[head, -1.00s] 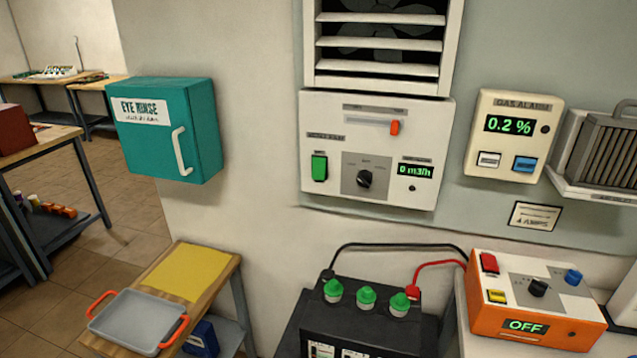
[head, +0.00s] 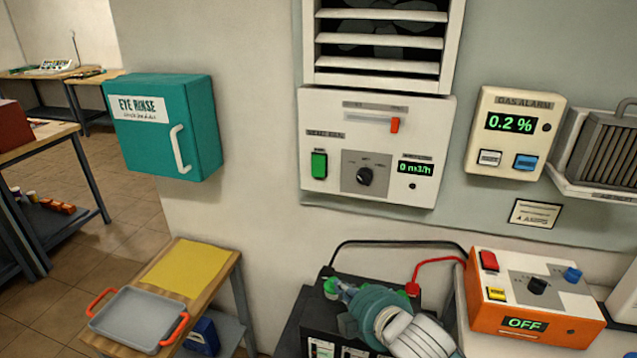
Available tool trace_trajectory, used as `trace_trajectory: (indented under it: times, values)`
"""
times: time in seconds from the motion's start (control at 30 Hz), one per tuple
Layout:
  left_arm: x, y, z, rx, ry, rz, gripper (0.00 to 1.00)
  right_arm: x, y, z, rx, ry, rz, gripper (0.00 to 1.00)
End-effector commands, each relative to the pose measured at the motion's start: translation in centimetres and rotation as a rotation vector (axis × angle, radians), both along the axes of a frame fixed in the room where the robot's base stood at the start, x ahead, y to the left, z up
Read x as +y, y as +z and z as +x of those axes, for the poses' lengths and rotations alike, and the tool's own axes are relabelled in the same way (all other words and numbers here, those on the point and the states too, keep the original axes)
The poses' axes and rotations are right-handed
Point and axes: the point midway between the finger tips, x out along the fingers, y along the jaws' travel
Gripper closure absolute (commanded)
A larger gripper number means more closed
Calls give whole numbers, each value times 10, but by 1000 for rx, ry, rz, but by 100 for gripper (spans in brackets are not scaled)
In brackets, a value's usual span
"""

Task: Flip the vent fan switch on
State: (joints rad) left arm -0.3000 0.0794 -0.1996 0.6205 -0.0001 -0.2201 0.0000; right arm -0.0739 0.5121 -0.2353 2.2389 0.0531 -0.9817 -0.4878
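The vent fan panel (head: 318,108) is a white box on the wall below the louvred fan (head: 378,71). It carries a green rocker switch (head: 319,165) at left, a black knob (head: 365,176) in the middle and a display (head: 415,169) reading 0 m3/h. An orange-red slider (head: 395,125) sits at the right end of its slot. I cannot tell the rocker's tilt. My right gripper (head: 336,288), teal and grey, is below the panel, in front of the black battery, apart from the switch. My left gripper is not in view.
The black battery (head: 318,329) and an orange charger (head: 490,316) showing OFF stand below. A teal eye rinse box (head: 205,127) sticks out at left. The gas alarm (head: 545,105) hangs at right. The space before the panel is clear.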

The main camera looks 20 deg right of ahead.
Motion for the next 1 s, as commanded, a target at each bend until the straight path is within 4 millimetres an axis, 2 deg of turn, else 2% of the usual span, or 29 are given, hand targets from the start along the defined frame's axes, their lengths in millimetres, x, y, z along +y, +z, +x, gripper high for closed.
trace_trajectory:
  times: [0.03,0.1,0.2,0.3,0.43,0.77,0.87,1.0]
  values:
    - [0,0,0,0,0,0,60,-5,32,25,-96,56,-85,100]
    - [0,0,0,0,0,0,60,-7,71,49,-211,123,-191,100]
    - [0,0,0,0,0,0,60,-9,115,71,-337,189,-312,100]
    - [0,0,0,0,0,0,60,-11,143,82,-413,227,-392,100]
    - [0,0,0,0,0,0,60,-11,157,87,-454,246,-432,100]
    - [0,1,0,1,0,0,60,-11,158,88,-455,246,-434,100]
    - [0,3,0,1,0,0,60,-10,158,94,-455,244,-431,100]
    - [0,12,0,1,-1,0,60,-6,159,113,-455,244,-429,100]
